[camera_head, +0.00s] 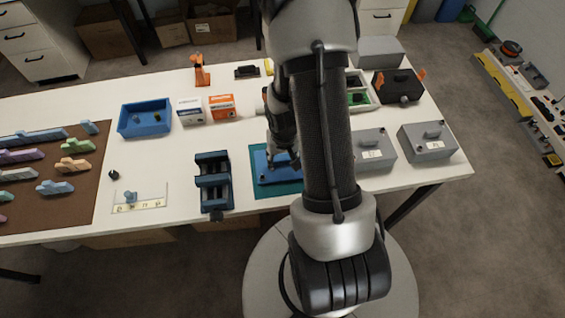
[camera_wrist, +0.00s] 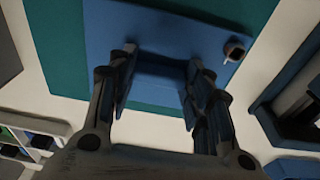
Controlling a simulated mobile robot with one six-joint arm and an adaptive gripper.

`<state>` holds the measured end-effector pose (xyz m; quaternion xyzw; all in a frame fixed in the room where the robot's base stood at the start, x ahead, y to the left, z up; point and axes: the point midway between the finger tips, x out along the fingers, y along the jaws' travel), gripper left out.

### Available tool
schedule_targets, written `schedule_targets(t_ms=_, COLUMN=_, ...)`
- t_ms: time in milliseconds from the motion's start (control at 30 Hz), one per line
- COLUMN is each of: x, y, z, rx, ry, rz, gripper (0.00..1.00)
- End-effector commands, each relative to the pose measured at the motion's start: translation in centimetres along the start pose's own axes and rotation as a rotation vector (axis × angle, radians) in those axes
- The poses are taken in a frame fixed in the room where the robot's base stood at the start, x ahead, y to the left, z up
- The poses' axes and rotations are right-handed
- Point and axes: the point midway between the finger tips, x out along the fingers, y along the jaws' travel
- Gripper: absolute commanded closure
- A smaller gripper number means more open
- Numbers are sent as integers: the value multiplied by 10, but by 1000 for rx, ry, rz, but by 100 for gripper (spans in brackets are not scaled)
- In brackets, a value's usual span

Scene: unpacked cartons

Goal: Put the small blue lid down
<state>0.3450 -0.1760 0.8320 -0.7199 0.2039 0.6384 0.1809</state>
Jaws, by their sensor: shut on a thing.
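The small blue lid (camera_head: 267,174) is a flat plate over a teal mat (camera_head: 263,192) at the front middle of the table. My gripper (camera_head: 285,162) is shut on it from above, partly hidden behind my arm. In the wrist view, the fingers of my gripper (camera_wrist: 160,88) stand either side of a raised dark blue part of the lid (camera_wrist: 160,40). The teal mat (camera_wrist: 57,50) shows past the lid's edge. I cannot tell whether the lid touches the mat or is slightly above it.
A dark blue vise-like fixture (camera_head: 213,184) stands just left of the mat. Grey boxes (camera_head: 374,150) stand close on the right. A blue bin (camera_head: 145,119) and small cartons (camera_head: 221,105) stand behind. White tabletop is bare in front of the bin.

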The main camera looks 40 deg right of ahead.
Motion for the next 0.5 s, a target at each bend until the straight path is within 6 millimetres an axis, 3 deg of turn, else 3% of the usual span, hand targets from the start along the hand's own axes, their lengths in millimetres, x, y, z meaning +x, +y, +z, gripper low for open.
schedule_targets(t_ms=400, x=6, y=0, z=0, rx=0, ry=1, rz=0, gripper=81)
schedule_targets(t_ms=433, x=5, y=0, z=0, rx=0, ry=1, rz=0, gripper=52)
schedule_targets(t_ms=500, x=4, y=0, z=0, rx=0, ry=1, rz=0, gripper=47)
